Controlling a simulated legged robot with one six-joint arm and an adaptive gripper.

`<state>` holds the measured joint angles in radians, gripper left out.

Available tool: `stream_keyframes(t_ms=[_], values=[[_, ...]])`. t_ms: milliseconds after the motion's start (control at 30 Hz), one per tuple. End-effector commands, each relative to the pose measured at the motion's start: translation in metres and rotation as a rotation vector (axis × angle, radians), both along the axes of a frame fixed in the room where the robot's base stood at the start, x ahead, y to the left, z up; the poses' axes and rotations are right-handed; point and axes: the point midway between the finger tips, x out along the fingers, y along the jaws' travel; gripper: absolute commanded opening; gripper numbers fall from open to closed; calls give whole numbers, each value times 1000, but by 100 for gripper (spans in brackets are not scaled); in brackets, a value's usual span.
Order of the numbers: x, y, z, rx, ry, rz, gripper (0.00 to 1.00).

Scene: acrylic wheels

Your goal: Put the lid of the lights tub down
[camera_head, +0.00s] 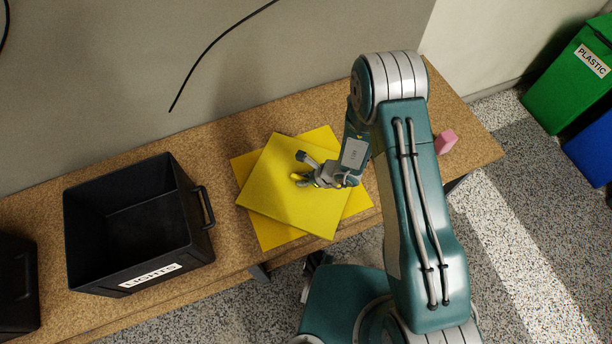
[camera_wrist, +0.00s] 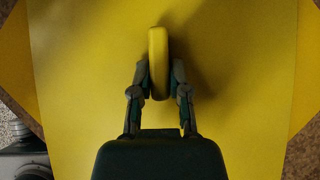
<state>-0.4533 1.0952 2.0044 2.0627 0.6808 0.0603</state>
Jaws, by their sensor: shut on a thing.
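The lights tub (camera_head: 195,252) is a black open box with a side handle and a LIGHTS label, standing left of my gripper on the bench. A flat yellow square lid (camera_head: 270,185) with an upright yellow handle is over another yellow square (camera_head: 268,238), turned at an angle to it. My gripper (camera_head: 303,179) is shut on the handle. The wrist view shows the handle (camera_wrist: 158,45) between the fingertips of my gripper (camera_wrist: 159,80), with the lid (camera_wrist: 80,70) below. I cannot tell whether the lid touches the square beneath.
The cork-topped bench (camera_head: 47,210) runs across the view. Another black box (camera_head: 18,285) is at the far left, and a pink block (camera_head: 446,142) is near the right end. A black cable (camera_head: 215,43) hangs behind. Green (camera_head: 565,95) and blue (camera_head: 592,150) bins stand right.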

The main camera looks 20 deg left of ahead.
Motion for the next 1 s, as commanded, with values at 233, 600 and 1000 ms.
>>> stream_keyframes(t_ms=[233, 600, 1000], values=[[0, 2, -2, -2, 0, 0, 0], [1, 1, -1, -1, 0, 0, 56], [0, -26, 34, -1, -3, -4, 56]])
